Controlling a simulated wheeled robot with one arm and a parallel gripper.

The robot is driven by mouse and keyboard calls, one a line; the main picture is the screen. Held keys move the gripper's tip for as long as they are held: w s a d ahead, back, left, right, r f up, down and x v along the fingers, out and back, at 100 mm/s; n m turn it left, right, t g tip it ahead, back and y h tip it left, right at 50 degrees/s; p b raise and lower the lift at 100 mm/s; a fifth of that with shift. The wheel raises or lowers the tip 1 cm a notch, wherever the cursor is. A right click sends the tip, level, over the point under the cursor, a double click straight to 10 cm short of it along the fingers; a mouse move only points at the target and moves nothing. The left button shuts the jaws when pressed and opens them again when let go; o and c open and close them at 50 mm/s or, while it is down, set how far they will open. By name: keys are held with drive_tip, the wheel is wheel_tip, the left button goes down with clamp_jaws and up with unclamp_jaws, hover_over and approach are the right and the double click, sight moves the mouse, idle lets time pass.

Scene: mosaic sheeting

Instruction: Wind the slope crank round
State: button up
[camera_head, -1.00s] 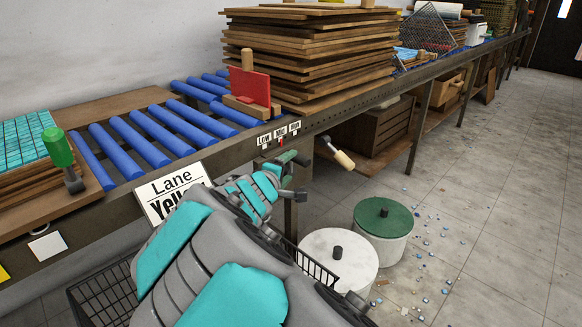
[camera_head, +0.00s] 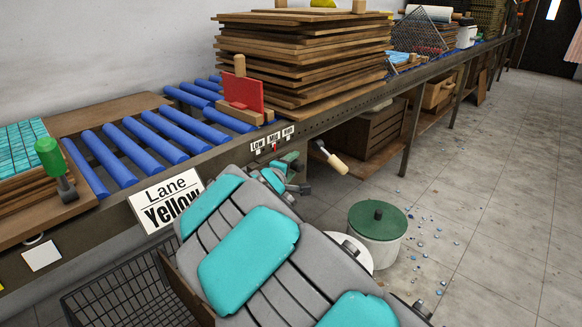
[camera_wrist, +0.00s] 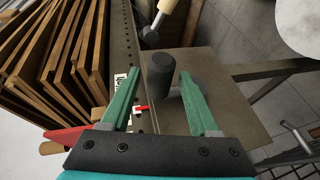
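A dark grip (camera_wrist: 160,68) on a grey arm, apparently the slope crank's handle, stands between my fingertips in the wrist view. My gripper (camera_wrist: 159,75) is open, with its green fingers on either side of the grip and a visible gap to each. In the head view my gripper (camera_head: 284,166) is at the conveyor's front edge, below the Low/Mid/High scale (camera_head: 273,141); my arm hides most of the crank there. A red pointer (camera_wrist: 142,108) shows beside the left finger in the wrist view.
A second crank with a wooden handle (camera_head: 338,163) sticks out just right of my gripper. Stacked boards (camera_head: 300,60) and a red stop (camera_head: 243,93) are on the conveyor above.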

sight(302, 167)
clamp_jaws()
drive_tip(key=b, duration=0.1)
drive_tip(key=w+d+b, duration=0.1)
drive_tip(key=shift+w+d+f+b, duration=0.1)
drive_tip(key=shift+w+f+b, duration=0.2)
drive_tip(key=w+d+f+b, duration=0.1)
drive_tip(key=b, duration=0.2)
drive_tip(key=shift+w+d+f, duration=0.25)
drive_tip(key=shift+w, duration=0.1)
wheel_tip(302, 167, down, 9)
drive_tip(key=s+b, duration=0.1)
drive_tip(key=b, duration=1)
drive_tip(key=shift+a, duration=0.45)
drive_tip(key=shift+o, duration=1.2)
unclamp_jaws()
